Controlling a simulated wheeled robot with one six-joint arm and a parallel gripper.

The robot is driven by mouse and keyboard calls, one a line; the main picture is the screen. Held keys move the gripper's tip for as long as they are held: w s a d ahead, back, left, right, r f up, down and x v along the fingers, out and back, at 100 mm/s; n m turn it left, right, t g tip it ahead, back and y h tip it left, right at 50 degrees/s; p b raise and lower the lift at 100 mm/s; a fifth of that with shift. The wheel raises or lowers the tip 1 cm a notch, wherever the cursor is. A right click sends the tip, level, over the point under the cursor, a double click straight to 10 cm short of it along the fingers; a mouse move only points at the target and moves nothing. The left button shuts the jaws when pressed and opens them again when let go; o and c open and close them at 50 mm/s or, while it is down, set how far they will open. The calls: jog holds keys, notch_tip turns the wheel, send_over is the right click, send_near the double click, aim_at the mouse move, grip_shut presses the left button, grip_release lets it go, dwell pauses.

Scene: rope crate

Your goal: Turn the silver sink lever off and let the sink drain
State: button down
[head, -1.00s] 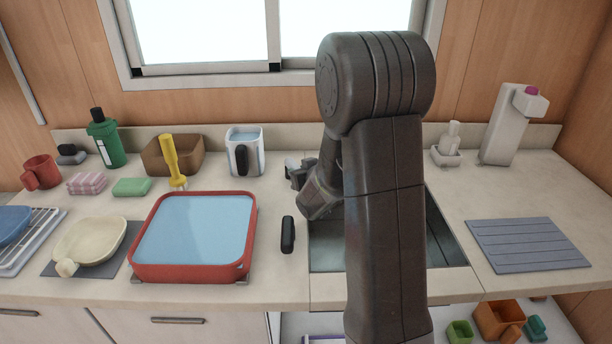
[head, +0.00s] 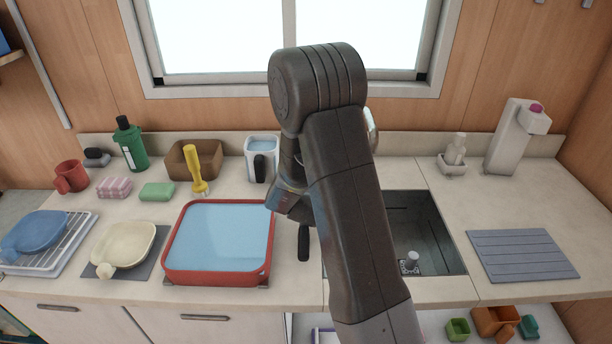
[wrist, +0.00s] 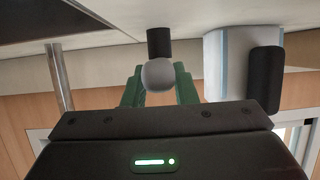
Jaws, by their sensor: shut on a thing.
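The silver sink lever shows in the wrist view as a grey rounded knob (wrist: 158,75) with a black cylindrical part behind it. My gripper (wrist: 158,88) has its green fingers on both sides of the knob and is shut on it. In the head view the fingers and lever are hidden behind my arm. The sink (head: 432,225) is partly covered by my arm; its dark basin shows a pale upright plug-like piece (head: 412,259) at the bottom. A silver post (wrist: 59,75), perhaps the tap, stands left in the wrist view. I cannot see whether water runs.
A white jug (head: 262,148) with a black handle stands close to the gripper, also at right in the wrist view (wrist: 228,70). A red basin of water (head: 170,265) and a black bar (head: 304,243) lie left of the sink. The counter to its right is mostly clear.

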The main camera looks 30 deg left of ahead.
jog(key=shift+a+r+m+t+p, duration=0.1)
jog(key=shift+a+m+t+p, duration=0.1)
jog(key=shift+m+t+p, duration=0.1)
dwell(0.4)
jog(key=c, duration=1.2)
grip_release()
jog(key=shift+o, duration=0.2)
notch_tip(320, 180, up, 10)
jog(key=shift+p, duration=0.7)
